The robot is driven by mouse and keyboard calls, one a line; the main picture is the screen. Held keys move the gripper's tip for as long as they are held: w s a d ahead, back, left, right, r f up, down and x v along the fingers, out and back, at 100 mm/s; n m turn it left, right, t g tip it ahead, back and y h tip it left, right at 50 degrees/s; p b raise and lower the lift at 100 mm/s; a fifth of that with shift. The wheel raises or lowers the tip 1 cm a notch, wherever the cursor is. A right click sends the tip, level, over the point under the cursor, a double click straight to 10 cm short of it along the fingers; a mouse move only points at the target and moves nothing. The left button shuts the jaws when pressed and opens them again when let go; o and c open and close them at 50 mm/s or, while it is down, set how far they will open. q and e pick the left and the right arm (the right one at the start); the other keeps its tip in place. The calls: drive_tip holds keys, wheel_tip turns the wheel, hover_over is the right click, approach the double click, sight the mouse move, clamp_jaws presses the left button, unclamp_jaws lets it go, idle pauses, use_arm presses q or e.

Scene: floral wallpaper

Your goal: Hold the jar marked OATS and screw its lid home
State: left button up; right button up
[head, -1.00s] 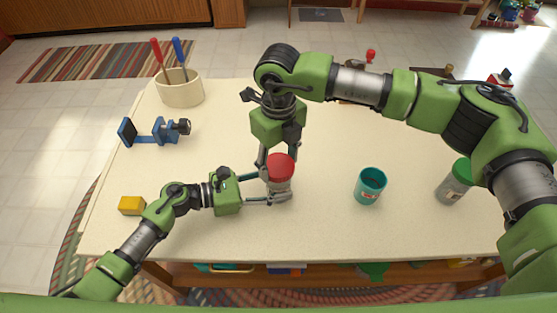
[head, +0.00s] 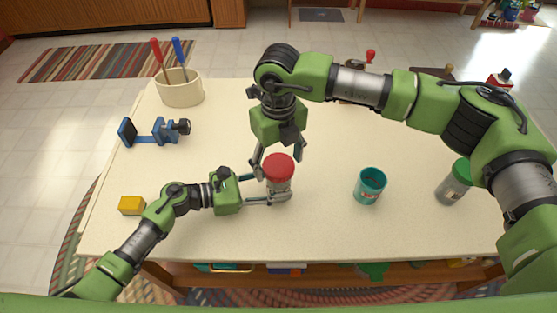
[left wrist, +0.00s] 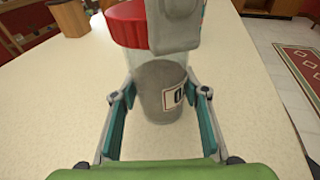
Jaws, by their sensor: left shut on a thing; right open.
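A clear jar (head: 279,188) with grey contents and a red lid (head: 278,166) stands upright on the pale table. In the left wrist view the jar (left wrist: 160,100) shows part of a label (left wrist: 175,96) with what looks like an O; the rest is hidden. My left gripper (head: 268,189) is shut on the jar's lower body from the left. My right gripper (head: 278,160) points down from above, open, its fingers on either side of the red lid. One of its fingers covers part of the lid (left wrist: 126,27) in the left wrist view. I cannot tell how far the lid is threaded.
A teal cup (head: 370,187) and a green-lidded jar (head: 452,187) stand to the right. A blue clamp (head: 158,133), a yellow block (head: 131,206) and a cream crock (head: 180,90) with red- and blue-handled tools are on the left. The table between jar and cup is clear.

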drive_tip(key=n, duration=1.1)
drive_tip(key=shift+n, duration=0.3)
drive_tip(key=c, duration=0.9)
drive_tip(key=shift+o, duration=0.2)
drive_tip(key=shift+m, duration=1.9)
drive_tip(key=o, duration=1)
